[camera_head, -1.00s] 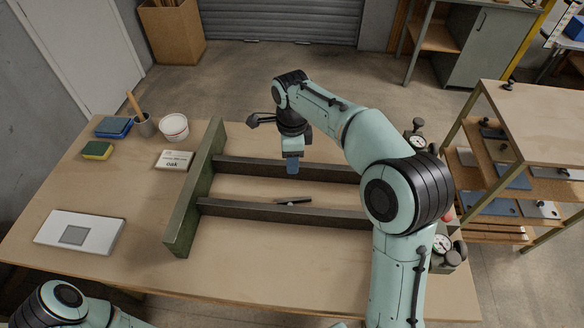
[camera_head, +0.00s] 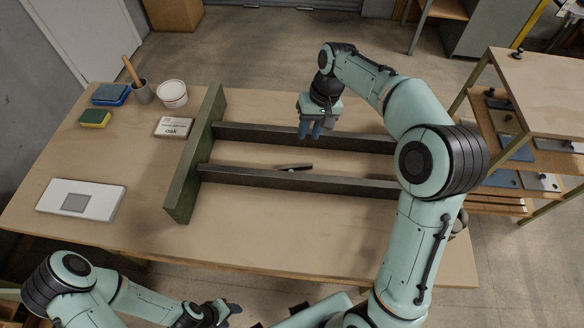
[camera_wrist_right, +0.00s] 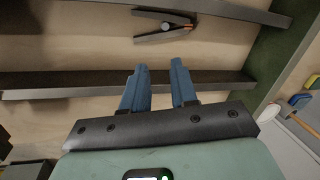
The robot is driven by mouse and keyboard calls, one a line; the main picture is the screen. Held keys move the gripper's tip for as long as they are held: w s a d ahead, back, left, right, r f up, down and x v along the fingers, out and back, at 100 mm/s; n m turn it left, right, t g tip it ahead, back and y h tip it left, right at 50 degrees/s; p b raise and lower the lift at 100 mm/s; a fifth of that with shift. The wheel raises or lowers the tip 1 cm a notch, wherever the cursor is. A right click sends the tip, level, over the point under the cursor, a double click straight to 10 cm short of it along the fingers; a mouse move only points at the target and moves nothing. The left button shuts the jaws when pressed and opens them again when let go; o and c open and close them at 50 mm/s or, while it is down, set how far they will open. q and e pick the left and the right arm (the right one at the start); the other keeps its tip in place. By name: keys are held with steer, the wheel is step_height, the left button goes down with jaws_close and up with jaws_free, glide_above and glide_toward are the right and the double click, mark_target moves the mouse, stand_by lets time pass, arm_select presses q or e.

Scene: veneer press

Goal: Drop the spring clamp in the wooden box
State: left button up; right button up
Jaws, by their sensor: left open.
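The spring clamp (camera_head: 293,167) is a small dark tool lying on the table between the two dark bars of the press frame. In the right wrist view the clamp (camera_wrist_right: 163,27) shows two slim arms, a round pivot and an orange bit at one end. My right gripper (camera_head: 310,130) points down over the far bar, apart from the clamp. Its blue fingers (camera_wrist_right: 160,75) are spread with nothing between them. My left gripper (camera_head: 232,308) is open and low at the front, off the table's near edge. I cannot surely pick out the wooden box; a brown bin (camera_head: 175,14) stands on the floor behind.
The press frame has a green end beam (camera_head: 196,160) and two dark bars (camera_head: 300,179). A white pad (camera_head: 80,200), an oak label card (camera_head: 174,127), a white tub (camera_head: 172,93), a brush cup (camera_head: 142,92) and a sponge (camera_head: 95,118) lie left. A shelf rack (camera_head: 530,100) stands right.

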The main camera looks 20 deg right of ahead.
steer(key=d+f+n, duration=0.1)
steer(key=d+n, duration=0.1)
steer(key=n, duration=0.6)
steer(key=n+t+y+b, duration=0.1)
steer(key=n+y, duration=0.1)
steer(key=n, duration=0.7)
glide_toward(301, 166)
steer(key=x, duration=0.2)
steer(key=shift+w+a+f, duration=0.15)
steer(key=shift+a+f, duration=0.1)
steer(key=shift+f, duration=0.05)
steer(key=shift+x, duration=2.8)
arm_select(q)
steer(key=shift+s+f, duration=0.5)
steer(key=shift+f, duration=0.15)
arm_select(e)
steer(key=shift+d, duration=0.1)
jaws_close()
